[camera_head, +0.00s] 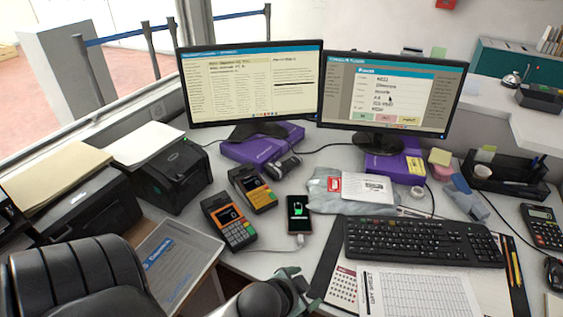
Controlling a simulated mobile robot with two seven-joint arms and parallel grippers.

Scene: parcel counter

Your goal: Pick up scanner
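No object is clearly recognisable as a scanner. A small dark grey device (283,167) lies in front of the left monitor, and a blue-grey hand-held device (467,198) lies right of the keyboard; I cannot tell whether either is the scanner. A black phone-like device (298,214) with a green mark on its screen lies mid-counter, with a white cable at its lower end. My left gripper (292,284) seems to be the grey-green part at the bottom edge, nearer than these devices and apart from them. Its fingers are too unclear to read. My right gripper is not in view.
Two card terminals (229,222) stand left of the phone-like device. A grey parcel bag (325,200), keyboard (420,241) and paper sheets (420,294) fill the middle and right. Two monitors (250,85) stand behind. A black chair (75,280) is at lower left.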

